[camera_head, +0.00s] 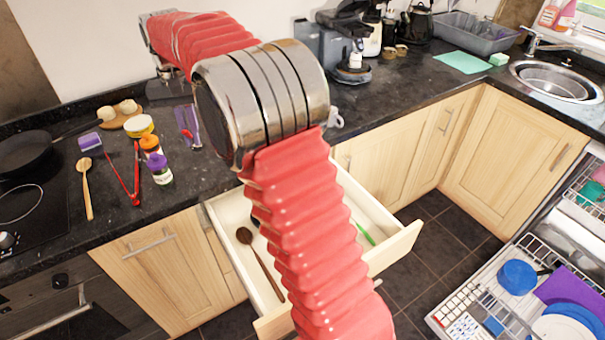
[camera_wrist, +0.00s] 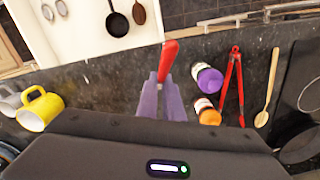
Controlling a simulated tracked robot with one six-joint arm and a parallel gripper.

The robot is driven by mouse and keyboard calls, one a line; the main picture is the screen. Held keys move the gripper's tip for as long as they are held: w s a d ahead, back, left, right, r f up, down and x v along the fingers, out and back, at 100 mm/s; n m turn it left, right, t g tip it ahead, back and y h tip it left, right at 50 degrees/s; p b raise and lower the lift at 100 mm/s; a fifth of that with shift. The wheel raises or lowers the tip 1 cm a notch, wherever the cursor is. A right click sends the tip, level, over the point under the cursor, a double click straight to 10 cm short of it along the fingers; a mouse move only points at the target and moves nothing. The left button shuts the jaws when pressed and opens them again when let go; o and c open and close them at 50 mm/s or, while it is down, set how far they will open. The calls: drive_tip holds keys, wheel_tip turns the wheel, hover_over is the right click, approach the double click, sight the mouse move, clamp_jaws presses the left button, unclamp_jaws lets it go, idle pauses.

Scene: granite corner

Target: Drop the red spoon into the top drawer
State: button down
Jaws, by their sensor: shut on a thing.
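The red spoon (camera_wrist: 168,60) is pinched between the purple fingertips of my gripper (camera_wrist: 163,98) in the wrist view. In the head view, my gripper (camera_head: 188,122) shows small over the dark counter, left of my arm. The top drawer (camera_head: 232,213) is pulled out below the counter edge, partly covered by my arm. A brown spoon (camera_head: 258,262) lies inside it. The wrist view shows the drawer's white floor (camera_wrist: 75,45) with a black utensil (camera_wrist: 117,22) and the brown spoon.
Purple (camera_head: 160,168) and orange (camera_head: 151,145) bottles, red tongs (camera_head: 135,175) and a wooden spoon (camera_head: 86,188) lie or stand left of my gripper. A yellow mug (camera_wrist: 40,108) shows in the wrist view. An open dishwasher rack (camera_head: 500,300) is at lower right.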

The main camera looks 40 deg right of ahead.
drive_tip(key=s+d+f+m, duration=0.5)
drive_tip(key=s+d+m, duration=0.4)
drive_tip(key=d+m, duration=0.1)
drive_tip(key=s+d+f+m, duration=0.5)
drive_tip(key=s+d+m, duration=0.4)
drive_tip(key=m, duration=0.3)
drive_tip(key=shift+s+d, duration=0.35)
drive_tip(key=shift+s, duration=0.3)
drive_tip(key=shift+f, duration=0.15)
drive_tip(key=shift+f, duration=2.95)
drive_tip(key=c, duration=1.8)
unclamp_jaws()
drive_tip(key=shift+c, duration=0.2)
drive_tip(key=shift+r, duration=0.1)
